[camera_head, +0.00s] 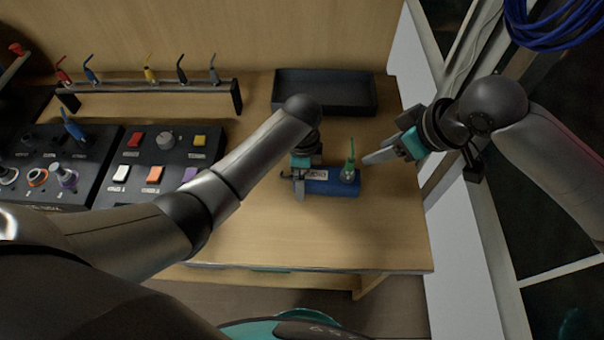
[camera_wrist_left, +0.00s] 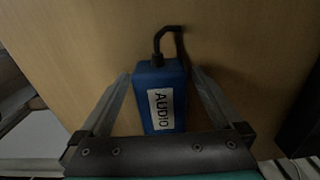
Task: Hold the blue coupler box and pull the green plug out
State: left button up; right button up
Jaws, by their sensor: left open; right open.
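The blue coupler box (camera_head: 330,184) lies on the wooden table. In the left wrist view the blue box (camera_wrist_left: 147,88) carries a white label reading AUDIO, and a black cable leaves its far end. The green plug (camera_head: 350,165) stands up at the box's right end in the head view. My left gripper (camera_head: 299,185) is open at the box's left part; in the left wrist view its fingers (camera_wrist_left: 160,90) are on either side of the box. My right gripper (camera_head: 372,157) is open, close to the right of the green plug, apart from it.
A black tray (camera_head: 324,92) stands behind the box. Two black control panels (camera_head: 160,160) are at the left, with a rack of coloured plugs (camera_head: 155,90) behind them. The table in front of the box is clear. A blue cable coil (camera_head: 550,22) hangs at top right.

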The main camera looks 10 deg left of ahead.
aim_at(352, 160)
pick_arm(q)
grip_shut()
pick_arm(e)
jog(key=shift+o, duration=0.8)
jog(key=shift+m+g+h, duration=0.3)
jog(key=shift+h, duration=0.3)
jog(key=x, duration=0.3)
jog(key=a+x, duration=0.1)
jog(key=x, duration=0.7)
jog(key=shift+w+a+r, duration=0.2)
jog(key=shift+w+r, duration=0.1)
jog(key=shift+w, duration=0.05)
